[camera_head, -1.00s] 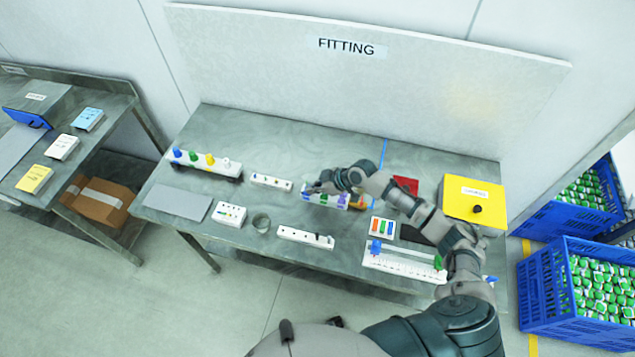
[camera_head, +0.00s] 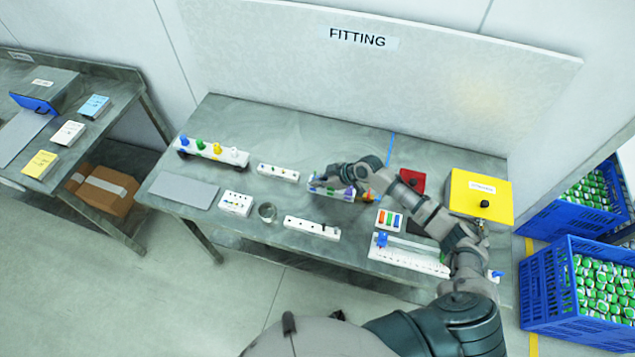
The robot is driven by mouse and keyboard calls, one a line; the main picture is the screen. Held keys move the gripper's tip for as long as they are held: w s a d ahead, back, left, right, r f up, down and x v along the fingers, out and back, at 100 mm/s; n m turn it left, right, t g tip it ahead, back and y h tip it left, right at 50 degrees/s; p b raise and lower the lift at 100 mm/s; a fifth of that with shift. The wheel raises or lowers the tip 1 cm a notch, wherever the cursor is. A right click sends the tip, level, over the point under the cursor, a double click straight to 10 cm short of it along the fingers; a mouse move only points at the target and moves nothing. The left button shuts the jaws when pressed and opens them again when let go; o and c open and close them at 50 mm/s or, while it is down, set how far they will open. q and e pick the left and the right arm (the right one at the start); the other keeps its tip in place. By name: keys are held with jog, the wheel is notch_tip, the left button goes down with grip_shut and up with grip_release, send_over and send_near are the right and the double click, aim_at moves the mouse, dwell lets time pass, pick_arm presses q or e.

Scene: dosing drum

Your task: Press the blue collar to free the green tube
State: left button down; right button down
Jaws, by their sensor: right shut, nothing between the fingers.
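A small white block with coloured fittings (camera_head: 316,188) stands near the middle of the workbench; blue-purple shows along its front, with orange and yellow at its right end. My right gripper (camera_head: 326,177) is shut and empty, just over the left and middle part of this block. It hides much of the block's top, so I cannot tell the blue collar or the green tube apart there, nor whether the fingers touch. My left gripper is not in view.
A white rail with coloured knobs (camera_head: 184,152) stands at the back left of the workbench (camera_head: 270,120). A yellow box (camera_head: 470,207) stands at the right. Blue crates (camera_head: 545,300) stand beyond the bench.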

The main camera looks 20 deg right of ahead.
jog(key=shift+s+d+f, duration=0.3)
jog(key=shift+s+f, duration=0.15)
jog(key=shift+s, duration=0.05)
jog(key=v, duration=0.5)
jog(key=w+v, duration=0.1)
jog(key=v, duration=0.1)
jog(key=shift+s+d+r, duration=0.15)
jog(key=shift+d+r, duration=0.05)
jog(key=shift+r, duration=0.4)
jog(key=shift+a+r, duration=0.1)
jog(key=shift+a, duration=0.25)
jog(key=shift+d, duration=0.35)
